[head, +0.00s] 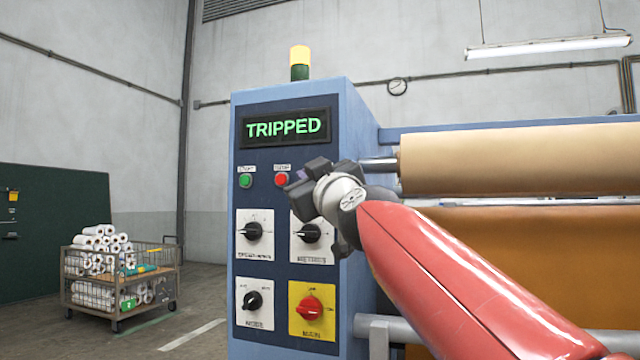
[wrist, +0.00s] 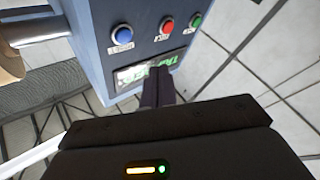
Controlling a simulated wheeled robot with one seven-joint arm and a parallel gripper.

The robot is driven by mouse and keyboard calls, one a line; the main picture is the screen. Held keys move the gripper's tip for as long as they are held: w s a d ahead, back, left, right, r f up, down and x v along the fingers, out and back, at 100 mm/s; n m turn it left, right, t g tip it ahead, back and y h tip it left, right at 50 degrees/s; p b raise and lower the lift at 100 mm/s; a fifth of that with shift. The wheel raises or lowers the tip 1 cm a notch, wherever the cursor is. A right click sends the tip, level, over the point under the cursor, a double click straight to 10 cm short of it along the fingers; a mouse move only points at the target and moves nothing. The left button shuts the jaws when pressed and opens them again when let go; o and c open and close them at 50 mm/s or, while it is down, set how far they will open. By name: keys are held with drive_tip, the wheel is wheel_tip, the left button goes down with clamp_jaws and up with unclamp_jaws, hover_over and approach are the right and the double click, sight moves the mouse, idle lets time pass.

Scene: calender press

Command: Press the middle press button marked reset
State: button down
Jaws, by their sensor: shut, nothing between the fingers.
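The press's control panel shows a row of push buttons below a green-lit display reading TRIPPED (head: 286,127). In the head view I see a green button (head: 245,181) and a red button (head: 281,180). The wrist view is roughly upside down and shows a blue button (wrist: 122,34), the red button (wrist: 166,25) in the middle and the green button (wrist: 195,21). Their small labels are too blurred to read surely. My gripper (head: 297,183) is shut and empty, right of the red button in the head view, where it hides the blue one. Its closed fingers (wrist: 158,82) overlap the display in the wrist view, apart from the buttons.
Black rotary knobs (head: 254,231) and a red switch on a yellow plate (head: 310,309) sit lower on the panel. A tan roller (head: 520,160) lies to the right. A wire cart with white rolls (head: 121,279) stands at the left; floor between is clear.

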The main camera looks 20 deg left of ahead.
drive_tip(key=shift+w+d, duration=0.2)
drive_tip(key=shift+w, duration=2.35)
drive_tip(key=shift+w, duration=0.4)
drive_tip(key=shift+w+d, duration=0.1)
drive_tip(key=shift+w, duration=0.25)
idle(0.5)
drive_tip(key=shift+s, duration=0.8)
drive_tip(key=shift+s+a+b, duration=0.15)
drive_tip(key=shift+s+b, duration=0.1)
drive_tip(key=shift+s, duration=1)
drive_tip(key=shift+s+a+b, duration=0.1)
drive_tip(key=shift+s+b, duration=0.1)
drive_tip(key=shift+s, duration=1.05)
